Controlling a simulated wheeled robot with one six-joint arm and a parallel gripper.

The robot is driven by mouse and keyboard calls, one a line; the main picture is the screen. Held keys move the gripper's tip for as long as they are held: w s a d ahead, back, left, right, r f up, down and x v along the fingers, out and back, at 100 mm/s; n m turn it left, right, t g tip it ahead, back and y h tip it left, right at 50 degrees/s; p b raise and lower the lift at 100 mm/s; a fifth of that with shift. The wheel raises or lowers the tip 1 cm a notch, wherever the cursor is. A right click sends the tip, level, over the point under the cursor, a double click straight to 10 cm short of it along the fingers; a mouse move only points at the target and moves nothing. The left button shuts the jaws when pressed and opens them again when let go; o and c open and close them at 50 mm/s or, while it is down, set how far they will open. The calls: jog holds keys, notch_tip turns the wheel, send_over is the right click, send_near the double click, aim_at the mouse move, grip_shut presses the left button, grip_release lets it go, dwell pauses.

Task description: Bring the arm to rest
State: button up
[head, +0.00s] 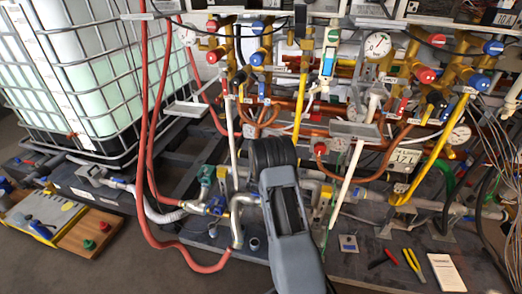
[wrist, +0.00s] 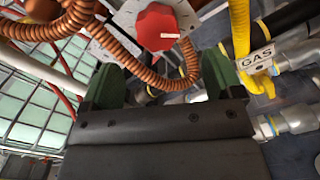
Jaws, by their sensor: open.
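My gripper (wrist: 162,78) shows in the wrist view with its two green fingers wide apart and nothing held between them. A red knob (wrist: 157,27) on a pale plate lies beyond the fingers, near the top of the picture. A coiled copper-coloured tube (wrist: 185,68) runs behind the fingers. I cannot tell whether the fingers touch it. In the head view my grey arm (head: 284,205) rises from the bottom centre toward the pipework. The arm hides the gripper there.
Pipes, valves and gauges (head: 377,44) crowd the space around my arm. Red hoses (head: 144,130) hang left of it, near a caged white tank (head: 95,75). A yellow pipe with a GAS tag (wrist: 256,58) stands right of the fingers. Pliers (head: 412,263) and a booklet (head: 446,272) lie lower right.

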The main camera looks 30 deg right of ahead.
jog(key=s+a+f+m+g+y, duration=0.2)
jog(key=a+f+m+g+y, duration=0.15)
jog(key=f+m+y, duration=0.4)
jog(key=s+a+r+m+g+y+p, duration=0.3)
jog(key=s+a+m, duration=0.2)
jog(key=a+m, duration=0.3)
jog(key=s+a+r+m+g+p, duration=0.1)
jog(key=s+a+r+p, duration=0.3)
jog(key=s+r, duration=0.4)
jog(key=s+a+r+m+y+p, duration=0.1)
jog(key=s+a+r+p, duration=0.4)
jog(key=r, duration=1.1)
jog(key=s+a+r+m+g+y+p, duration=0.1)
jog(key=s+a+r+m+p, duration=0.2)
jog(key=s+r, duration=0.9)
jog(key=a+p, duration=0.2)
jog(key=a, duration=0.2)
jog(key=shift+r+g, duration=0.3)
jog(key=shift+g, duration=0.05)
